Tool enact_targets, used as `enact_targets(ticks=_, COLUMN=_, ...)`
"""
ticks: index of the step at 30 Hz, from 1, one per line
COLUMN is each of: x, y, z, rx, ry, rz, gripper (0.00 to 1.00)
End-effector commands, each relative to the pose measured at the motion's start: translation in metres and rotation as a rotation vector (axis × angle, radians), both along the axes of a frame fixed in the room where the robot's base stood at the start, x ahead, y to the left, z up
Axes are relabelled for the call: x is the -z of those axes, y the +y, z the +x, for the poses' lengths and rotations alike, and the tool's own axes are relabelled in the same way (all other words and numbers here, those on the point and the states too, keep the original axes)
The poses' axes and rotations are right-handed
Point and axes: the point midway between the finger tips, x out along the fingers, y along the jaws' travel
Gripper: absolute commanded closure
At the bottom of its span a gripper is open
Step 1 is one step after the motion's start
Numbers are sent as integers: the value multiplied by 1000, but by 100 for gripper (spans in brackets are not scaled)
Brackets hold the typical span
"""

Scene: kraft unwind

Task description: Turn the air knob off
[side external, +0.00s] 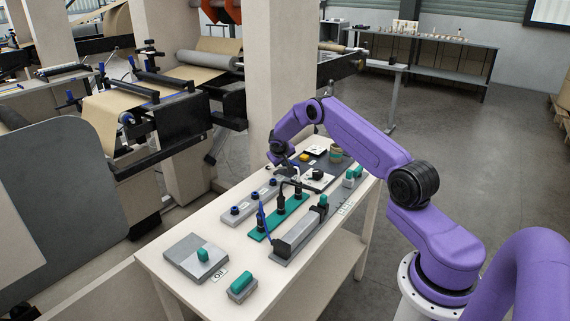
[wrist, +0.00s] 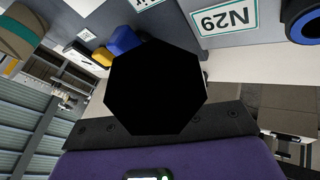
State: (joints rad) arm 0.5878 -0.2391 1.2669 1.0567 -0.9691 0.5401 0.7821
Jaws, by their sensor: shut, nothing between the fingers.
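A white table (side external: 190,235) carries several fixtures. A pale grey strip (side external: 245,205) on it bears blue and black round knobs. My gripper (side external: 272,158) is small and dark above the far left part of the table, shut and empty. Whether it touches anything is unclear. In the wrist view a black many-sided shape hides the middle, and no fingertips show. A blue ring-shaped part (wrist: 304,20) is at the upper right.
A teal base (side external: 280,217) with upright black parts and a grey block (side external: 300,235) with a blue lever stand mid-table. A grey plate (side external: 196,258) with a teal knob is at the near left. A pillar (side external: 268,75) rises behind the table.

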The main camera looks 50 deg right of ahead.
Motion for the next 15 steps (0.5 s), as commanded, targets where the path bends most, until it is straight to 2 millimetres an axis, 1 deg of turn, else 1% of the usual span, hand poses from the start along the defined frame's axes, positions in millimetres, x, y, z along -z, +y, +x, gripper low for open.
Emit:
enact_targets(ticks=7, x=1, y=-3, z=7, rx=192, ry=-2, rz=0, gripper=100)
enact_targets(ticks=15, x=0, y=-11, z=12, rx=182, ry=0, rz=-1, gripper=100)
